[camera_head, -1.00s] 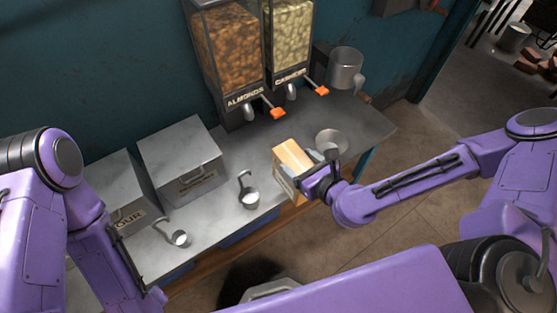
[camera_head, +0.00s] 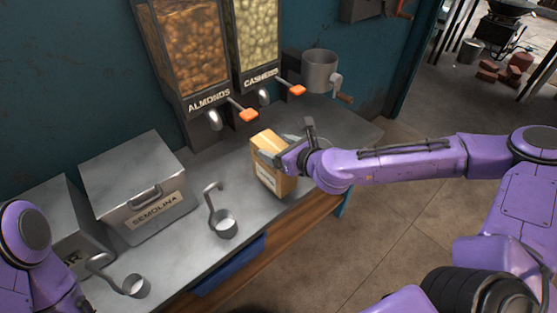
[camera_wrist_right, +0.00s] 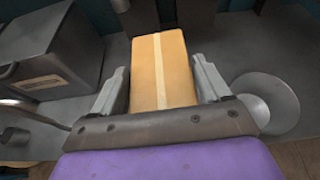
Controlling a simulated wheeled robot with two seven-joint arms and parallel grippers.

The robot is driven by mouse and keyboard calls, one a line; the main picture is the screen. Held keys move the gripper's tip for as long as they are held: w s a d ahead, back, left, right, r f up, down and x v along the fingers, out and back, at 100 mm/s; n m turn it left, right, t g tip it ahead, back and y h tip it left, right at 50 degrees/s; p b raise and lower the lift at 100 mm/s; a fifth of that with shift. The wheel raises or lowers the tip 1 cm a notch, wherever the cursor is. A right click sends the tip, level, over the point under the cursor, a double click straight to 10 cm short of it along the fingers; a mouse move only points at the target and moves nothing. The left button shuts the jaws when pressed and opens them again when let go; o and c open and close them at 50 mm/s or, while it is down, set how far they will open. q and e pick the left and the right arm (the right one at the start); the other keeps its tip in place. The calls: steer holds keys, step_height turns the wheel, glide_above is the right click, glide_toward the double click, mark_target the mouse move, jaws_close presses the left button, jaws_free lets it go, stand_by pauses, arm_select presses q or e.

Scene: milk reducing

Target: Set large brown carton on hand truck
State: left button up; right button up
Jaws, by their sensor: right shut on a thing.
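A brown carton (camera_head: 268,172) with a white label is at the front edge of the metal counter in the head view. My right gripper (camera_head: 291,150) is shut on it from the right. In the right wrist view the carton (camera_wrist_right: 160,72) stands between the two fingers (camera_wrist_right: 163,92), a pale tape strip along its top. I cannot tell whether its base touches the counter. My left arm shows at the lower left of the head view, but its gripper is out of frame. No hand truck shows in these frames.
The counter (camera_head: 185,228) holds a semolina bin (camera_head: 140,190), two ladles (camera_head: 222,222) (camera_head: 132,286), and almond (camera_head: 185,55) and cashew (camera_head: 255,45) dispensers. A metal pot with a crank (camera_head: 320,72) is at the back. Open floor (camera_head: 400,240) lies to the right.

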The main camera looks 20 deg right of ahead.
steer(key=f, duration=0.4)
steer(key=shift+w+d+b, duration=0.1)
steer(key=shift+w+b, duration=0.3)
steer(key=shift+f, duration=0.2)
steer(key=o, duration=1.9)
steer(key=shift+c, duration=0.2)
steer(key=p+v, duration=0.8)
steer(key=v, duration=0.4)
steer(key=shift+r, duration=0.25)
